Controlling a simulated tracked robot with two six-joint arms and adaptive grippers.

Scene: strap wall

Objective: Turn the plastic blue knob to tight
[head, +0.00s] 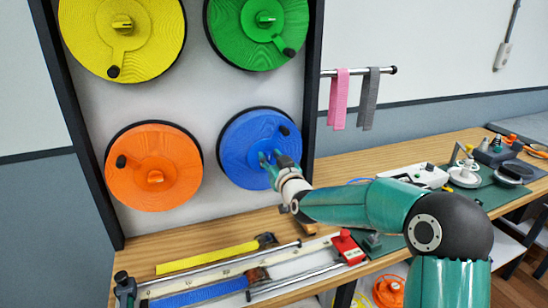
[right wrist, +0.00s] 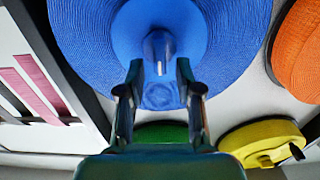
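The blue knob (right wrist: 158,48) stands at the middle of a large blue ribbed disc (head: 240,135) at the lower right of the wall panel. In the head view, my right gripper (head: 271,158) is at the disc's centre and hides most of the knob. In the right wrist view, its two fingers (right wrist: 158,75) are apart, one on each side of the knob, with a gap showing on both sides. A small black handle (head: 284,130) sits at the disc's upper right. My left gripper is not in view.
Yellow (head: 85,40), green (head: 240,35) and orange (head: 170,185) discs share the panel. Pink (head: 339,100) and grey (head: 370,100) straps hang from a rod to its right. Straps, metal rails and a red clamp (head: 348,247) lie on the wooden bench below.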

